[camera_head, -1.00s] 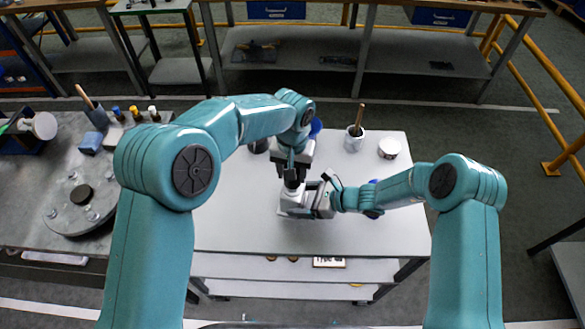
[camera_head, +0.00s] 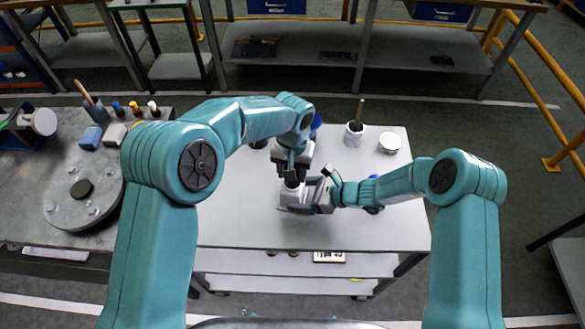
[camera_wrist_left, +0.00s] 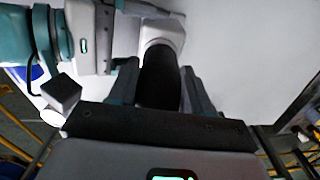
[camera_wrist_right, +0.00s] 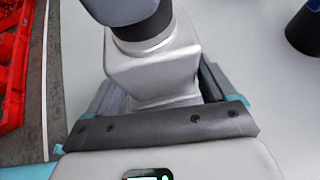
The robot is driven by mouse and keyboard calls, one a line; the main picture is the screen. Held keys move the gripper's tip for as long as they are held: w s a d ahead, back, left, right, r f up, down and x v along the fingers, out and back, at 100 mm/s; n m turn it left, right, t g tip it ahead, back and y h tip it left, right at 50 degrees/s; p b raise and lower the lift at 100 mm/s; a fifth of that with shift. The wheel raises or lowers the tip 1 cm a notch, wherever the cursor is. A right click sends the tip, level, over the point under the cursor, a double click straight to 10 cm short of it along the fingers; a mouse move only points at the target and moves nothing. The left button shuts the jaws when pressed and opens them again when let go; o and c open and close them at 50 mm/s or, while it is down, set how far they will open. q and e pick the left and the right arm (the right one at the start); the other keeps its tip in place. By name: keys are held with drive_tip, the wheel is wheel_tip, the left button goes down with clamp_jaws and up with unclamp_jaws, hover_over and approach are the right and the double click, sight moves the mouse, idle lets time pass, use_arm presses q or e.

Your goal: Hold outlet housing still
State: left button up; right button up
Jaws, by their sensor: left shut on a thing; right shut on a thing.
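The outlet housing (camera_head: 289,196) is a pale silver-grey block standing on the light work table (camera_head: 360,225). My right gripper (camera_head: 308,198) comes in low from the right and is shut on the housing; the right wrist view shows its fingers on both sides of the housing's body (camera_wrist_right: 155,72). A dark cylindrical part (camera_wrist_left: 160,82) sits at the top of the housing. My left gripper (camera_head: 291,178) reaches from above and is shut on this dark part, with one finger on each side. The grippers hide much of the housing in the head view.
Behind the grippers stand a white cup with a wooden handle in it (camera_head: 353,136) and a round white tub (camera_head: 389,143). At left, a grey bench holds a round plate (camera_head: 75,215) and small bottles. The table's right and front areas are clear.

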use_arm(q)
drive_tip(key=shift+f, duration=0.25)
drive_tip(key=o, duration=1.4)
drive_tip(key=shift+r, duration=0.1)
wheel_tip(320, 180, up, 12)
drive_tip(key=shift+f, duration=0.1)
use_arm(e)
drive_tip(key=o, duration=1.3)
